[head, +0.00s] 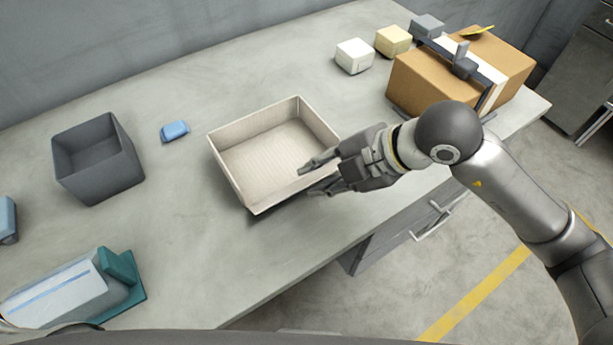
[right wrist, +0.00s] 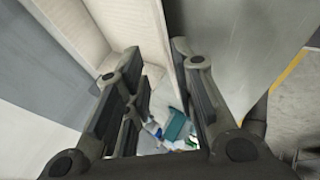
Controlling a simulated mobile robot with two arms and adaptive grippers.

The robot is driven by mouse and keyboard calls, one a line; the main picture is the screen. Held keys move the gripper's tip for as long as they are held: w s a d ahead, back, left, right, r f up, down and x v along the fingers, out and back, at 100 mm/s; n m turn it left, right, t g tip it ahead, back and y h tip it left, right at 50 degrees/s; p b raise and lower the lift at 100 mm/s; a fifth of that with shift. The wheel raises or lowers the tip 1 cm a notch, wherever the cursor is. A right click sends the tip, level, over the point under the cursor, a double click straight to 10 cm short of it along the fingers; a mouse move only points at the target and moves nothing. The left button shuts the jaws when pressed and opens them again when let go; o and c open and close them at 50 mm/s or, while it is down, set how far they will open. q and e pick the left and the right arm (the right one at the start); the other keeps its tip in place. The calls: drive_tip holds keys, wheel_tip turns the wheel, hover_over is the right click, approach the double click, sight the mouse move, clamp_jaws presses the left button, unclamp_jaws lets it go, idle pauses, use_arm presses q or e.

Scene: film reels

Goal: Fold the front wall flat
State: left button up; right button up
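The cream open box (head: 228,172) stands on the grey table, with its far and side walls upright. Its front wall (head: 262,207) is on the near side, partly hidden by my right gripper in the head view. My right gripper (head: 318,178) is at the right part of this near side, its fingers parted. In the right wrist view, the cream front wall (right wrist: 143,28) runs down between the two open fingers (right wrist: 158,80). I cannot tell whether either finger touches it. My left gripper is not in view.
A grey bin (head: 98,165) and a blue item (head: 174,131) stand left of the box. A teal-ended pale package (head: 70,290) lies front left. Small blocks (head: 354,56) and a brown carton (head: 425,82) stand back right.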

drive_tip(key=v, duration=0.7)
drive_tip(key=shift+f, duration=0.15)
